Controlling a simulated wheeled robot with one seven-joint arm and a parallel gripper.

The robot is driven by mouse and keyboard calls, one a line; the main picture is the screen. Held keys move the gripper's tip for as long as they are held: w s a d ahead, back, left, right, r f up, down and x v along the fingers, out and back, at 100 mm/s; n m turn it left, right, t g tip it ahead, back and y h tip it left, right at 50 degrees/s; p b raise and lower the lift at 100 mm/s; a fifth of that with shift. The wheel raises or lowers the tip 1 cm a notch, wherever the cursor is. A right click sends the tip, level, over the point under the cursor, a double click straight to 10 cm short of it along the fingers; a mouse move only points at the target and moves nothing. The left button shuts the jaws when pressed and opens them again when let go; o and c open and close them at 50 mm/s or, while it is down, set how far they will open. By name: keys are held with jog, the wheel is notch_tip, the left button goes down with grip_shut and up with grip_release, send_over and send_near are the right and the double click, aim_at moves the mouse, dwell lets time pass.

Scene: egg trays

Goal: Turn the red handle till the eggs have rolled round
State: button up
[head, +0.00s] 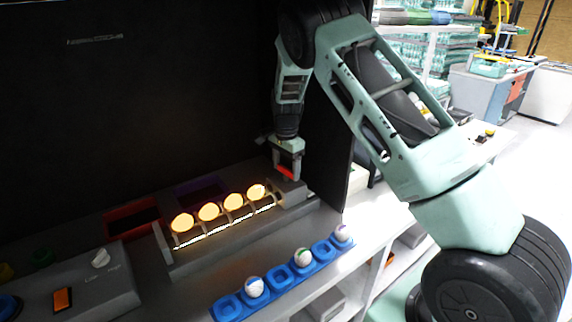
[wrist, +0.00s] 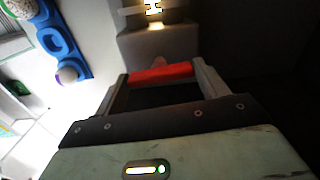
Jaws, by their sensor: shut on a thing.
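The red handle (head: 285,171) is at the right end of the egg roller. My gripper (head: 288,166) points down over it and is shut on it. In the wrist view the red handle (wrist: 160,73) lies between the two fingers of my gripper (wrist: 162,80). Several glowing eggs (head: 233,201) sit in a row on the lit roller rack (head: 176,247), left of the handle. A grey block (head: 293,190) stands below the handle. The marks on the glowing eggs are too small to make out.
A blue tray (head: 226,309) with empty cups and 3 speckled eggs (head: 302,256) lies in front of the rack. Dark panels stand behind and to the right of my gripper.

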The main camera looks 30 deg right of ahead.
jog(key=m+p, duration=0.1)
jog(key=m, duration=0.3)
jog(key=shift+w+r+m, duration=0.1)
jog(key=shift+r+m, duration=0.05)
jog(key=shift+m, duration=0.15)
dwell(0.5)
jog(key=o, duration=1)
